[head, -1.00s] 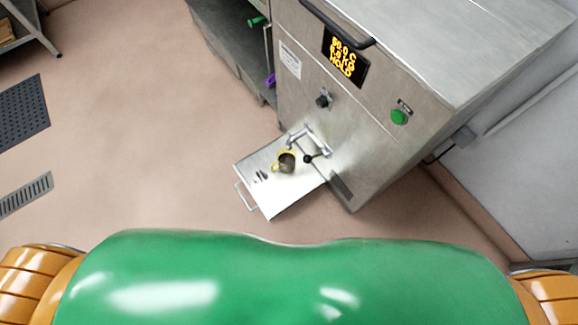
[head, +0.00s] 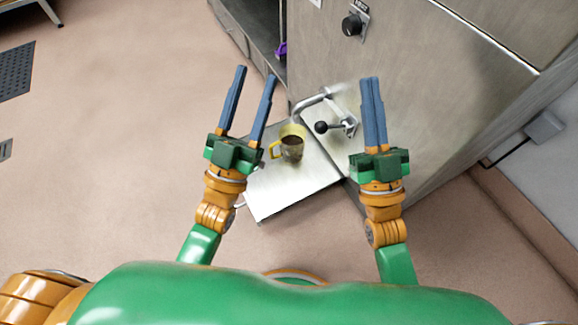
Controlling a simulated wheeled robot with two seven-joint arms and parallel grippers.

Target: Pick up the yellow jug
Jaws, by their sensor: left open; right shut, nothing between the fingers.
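The yellow jug (head: 292,146) stands upright on the metal shelf (head: 290,190) of the machine, under the curved spout (head: 312,101). Its handle points left and a dark brown content shows in its mouth. My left gripper (head: 255,72) is open and empty, with its fingers pointing up in the picture, left of the jug and apart from it. My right gripper (head: 371,80) is shut and empty, right of the jug, in front of the machine's face. My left gripper hides part of the shelf's left side.
The steel machine (head: 440,90) fills the right side, with a black knob (head: 353,26) and a black-balled tap lever (head: 321,127) next to the jug. A metal bench (head: 255,30) with a purple item (head: 281,49) stands behind.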

